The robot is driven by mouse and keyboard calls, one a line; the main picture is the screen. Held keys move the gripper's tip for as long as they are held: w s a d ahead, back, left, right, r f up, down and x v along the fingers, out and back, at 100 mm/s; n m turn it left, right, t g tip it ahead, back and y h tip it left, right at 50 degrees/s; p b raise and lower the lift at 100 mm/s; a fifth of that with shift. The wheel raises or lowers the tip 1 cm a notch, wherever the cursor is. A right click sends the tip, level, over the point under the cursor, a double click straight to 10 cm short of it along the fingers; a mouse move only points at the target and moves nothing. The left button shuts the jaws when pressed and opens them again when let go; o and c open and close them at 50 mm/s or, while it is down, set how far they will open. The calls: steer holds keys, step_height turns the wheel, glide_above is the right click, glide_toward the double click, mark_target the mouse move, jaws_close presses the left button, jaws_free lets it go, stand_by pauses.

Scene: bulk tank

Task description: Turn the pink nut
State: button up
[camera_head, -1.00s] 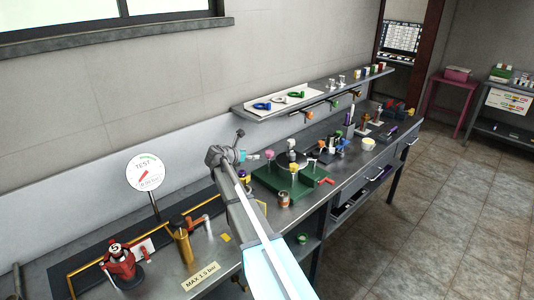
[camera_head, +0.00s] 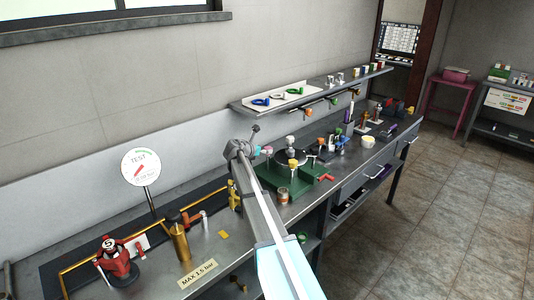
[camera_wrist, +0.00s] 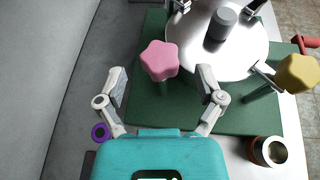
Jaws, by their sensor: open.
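The pink nut (camera_wrist: 159,60) is a star-shaped knob on a pale post at the edge of a round silver lid (camera_wrist: 235,55) on a green base (camera_wrist: 185,112). In the wrist view it lies just beyond and between the two fingertips of my gripper (camera_wrist: 161,78), which is open, with nothing between the fingers. In the head view the pink nut (camera_head: 268,150) is small, and my gripper is mostly hidden behind my arm. A yellow star knob (camera_wrist: 297,72) stands at the lid's right side in the wrist view.
A dark grey cylinder (camera_wrist: 221,22) stands up from the lid. A copper-coloured cup (camera_wrist: 270,151) and a red handle (camera_wrist: 306,41) are at the right. A purple ring (camera_wrist: 101,132) lies left of my gripper. A shelf (camera_head: 310,96) runs along the wall above the bench.

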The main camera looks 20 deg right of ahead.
mark_target(267, 148)
steer(key=shift+b+x, duration=0.4)
steer(key=shift+x, duration=1.2)
steer(key=c, duration=1.2)
steer(key=shift+o, duration=0.2)
